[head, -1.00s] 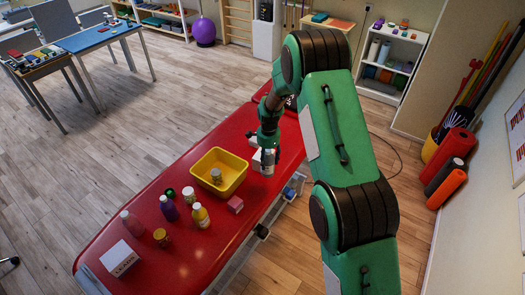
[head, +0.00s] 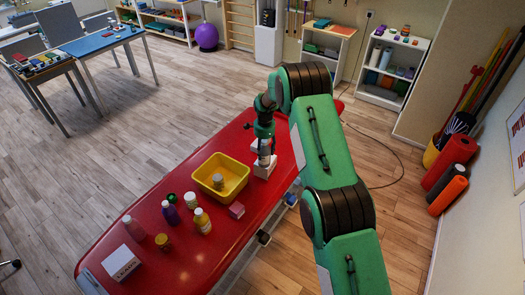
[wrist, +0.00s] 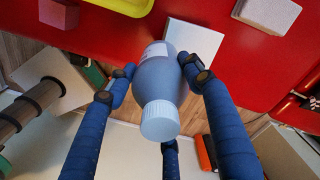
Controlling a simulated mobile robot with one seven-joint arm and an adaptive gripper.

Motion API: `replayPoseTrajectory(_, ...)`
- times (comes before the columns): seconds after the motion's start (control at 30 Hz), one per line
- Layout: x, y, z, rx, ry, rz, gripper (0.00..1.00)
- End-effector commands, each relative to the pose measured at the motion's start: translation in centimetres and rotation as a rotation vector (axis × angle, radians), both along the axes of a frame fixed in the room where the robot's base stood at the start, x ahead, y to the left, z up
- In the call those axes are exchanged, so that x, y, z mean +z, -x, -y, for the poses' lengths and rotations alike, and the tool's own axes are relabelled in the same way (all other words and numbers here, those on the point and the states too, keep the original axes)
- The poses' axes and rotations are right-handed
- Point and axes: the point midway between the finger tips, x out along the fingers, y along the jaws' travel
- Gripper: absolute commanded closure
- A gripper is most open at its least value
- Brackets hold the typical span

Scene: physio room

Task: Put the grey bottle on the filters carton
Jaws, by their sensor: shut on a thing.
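The grey bottle (wrist: 157,78) has a pale ribbed cap and is held between the blue fingers of my gripper (wrist: 156,82) in the wrist view. In the head view my gripper (head: 264,146) is above the far part of the red table, with the bottle (head: 265,160) partly hidden in it. A small white carton (head: 264,171) is directly below, and its top (wrist: 198,36) shows behind the bottle in the wrist view. I take it for the filters carton, but no label is readable. I cannot tell whether bottle and carton touch.
A yellow bin (head: 236,190) with a jar inside is just left of the carton. A pink block (head: 236,210) lies nearer. Several bottles and another white carton (head: 121,262) stand at the near left of the red table (head: 200,262).

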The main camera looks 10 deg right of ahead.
Motion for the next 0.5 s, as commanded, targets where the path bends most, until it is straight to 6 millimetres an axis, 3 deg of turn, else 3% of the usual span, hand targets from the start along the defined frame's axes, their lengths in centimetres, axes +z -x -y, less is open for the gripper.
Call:
replayPoseTrajectory(0.2,-0.1,-2.6,-0.1,0.000,0.000,0.004,0.95)
replayPoseTrajectory(0.5,-0.2,-4.4,-0.1,0.000,0.000,0.003,0.95)
